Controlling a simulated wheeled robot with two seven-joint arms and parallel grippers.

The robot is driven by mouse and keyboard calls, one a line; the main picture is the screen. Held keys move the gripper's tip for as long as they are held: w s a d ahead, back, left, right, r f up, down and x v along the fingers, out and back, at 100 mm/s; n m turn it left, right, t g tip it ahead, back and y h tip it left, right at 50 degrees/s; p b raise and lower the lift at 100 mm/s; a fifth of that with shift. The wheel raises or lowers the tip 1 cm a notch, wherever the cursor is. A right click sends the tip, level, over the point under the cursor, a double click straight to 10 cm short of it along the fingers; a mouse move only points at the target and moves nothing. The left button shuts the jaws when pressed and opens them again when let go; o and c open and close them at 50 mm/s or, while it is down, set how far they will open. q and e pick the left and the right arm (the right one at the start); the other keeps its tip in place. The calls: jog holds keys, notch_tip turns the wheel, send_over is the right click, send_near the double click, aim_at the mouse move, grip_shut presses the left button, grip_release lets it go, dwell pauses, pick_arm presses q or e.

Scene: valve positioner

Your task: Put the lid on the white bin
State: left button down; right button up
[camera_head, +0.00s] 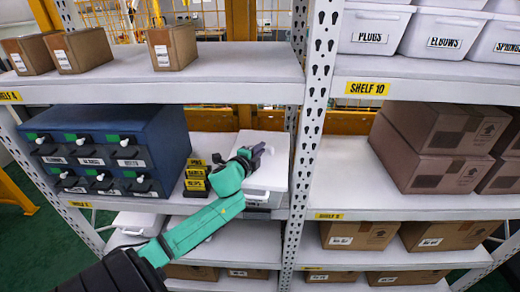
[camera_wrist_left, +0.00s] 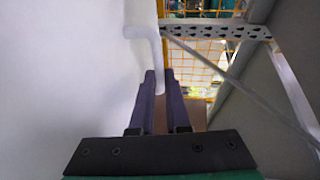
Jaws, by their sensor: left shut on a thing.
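The white lid (camera_head: 277,168) is a flat white panel above the white bin (camera_head: 262,200) on the middle shelf, right of the blue drawer unit. In the left wrist view the lid (camera_wrist_left: 75,80) fills the left side. My left gripper (camera_head: 260,152) is at the lid, and in the wrist view its two purple fingers (camera_wrist_left: 161,95) are shut on the lid's white handle (camera_wrist_left: 158,60). The arm and gripper hide part of the lid. I cannot tell whether the lid touches the bin's rim. My right gripper is not in view.
The blue drawer unit (camera_head: 115,150) and some yellow-labelled black items (camera_head: 196,178) stand left of the lid. A perforated white post (camera_head: 308,120) is close on the right. The upper shelf (camera_head: 225,78) runs overhead. Brown boxes (camera_head: 430,150) fill the right bay.

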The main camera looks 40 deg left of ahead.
pick_arm(q)
jog(key=c, duration=0.8)
grip_release()
jog(key=shift+s, duration=0.1)
jog(key=shift+s+d, duration=0.1)
jog(key=shift+s, duration=0.15)
jog(key=b+v, duration=0.1)
jog(key=v, duration=1.2)
jog(key=shift+s+b, duration=0.1)
jog(key=shift+b, duration=0.3)
jog(key=shift+s+d+r, duration=0.1)
jog(key=shift+s+r, duration=0.15)
jog(key=shift+s, duration=0.15)
jog(key=shift+w, duration=0.1)
